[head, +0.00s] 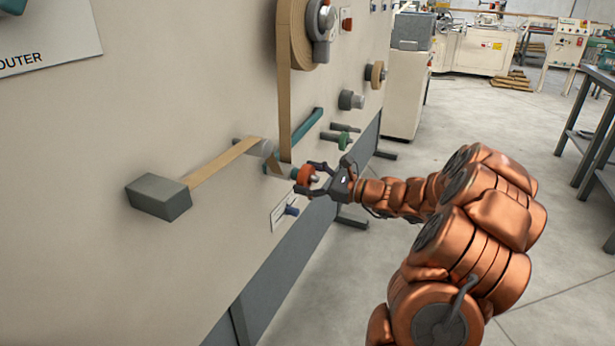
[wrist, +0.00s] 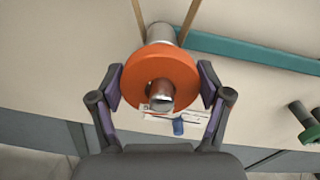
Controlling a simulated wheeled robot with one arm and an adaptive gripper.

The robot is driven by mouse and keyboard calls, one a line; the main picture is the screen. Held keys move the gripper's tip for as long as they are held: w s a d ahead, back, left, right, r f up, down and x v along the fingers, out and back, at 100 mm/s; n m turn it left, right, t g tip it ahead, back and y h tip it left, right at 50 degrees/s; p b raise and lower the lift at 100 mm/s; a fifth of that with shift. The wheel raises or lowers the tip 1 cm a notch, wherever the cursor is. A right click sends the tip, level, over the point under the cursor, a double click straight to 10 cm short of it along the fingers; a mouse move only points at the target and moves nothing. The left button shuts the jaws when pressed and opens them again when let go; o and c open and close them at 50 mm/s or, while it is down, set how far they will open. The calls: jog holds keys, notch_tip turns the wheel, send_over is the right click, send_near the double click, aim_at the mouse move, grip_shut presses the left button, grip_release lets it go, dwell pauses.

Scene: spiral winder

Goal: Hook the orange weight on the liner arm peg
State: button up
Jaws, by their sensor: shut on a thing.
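The orange weight (head: 304,174) is a thick ring in front of the machine panel. In the wrist view the orange weight (wrist: 142,72) sits between the two finger pads of my gripper (wrist: 161,80), which is shut on it. A short shiny metal stub (wrist: 160,95) shows at the ring's centre; I cannot tell whether it is a peg or part of the weight. A grey roller end (wrist: 158,33) is right behind the ring. Contact there is hidden.
A tan strip (head: 225,160) runs to a grey block (head: 160,197) on the left. A blue knob (head: 291,210) juts out below.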

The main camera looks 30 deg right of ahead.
jog(key=shift+f, duration=0.15)
jog(key=o, duration=1.8)
jog(key=v, duration=1.2)
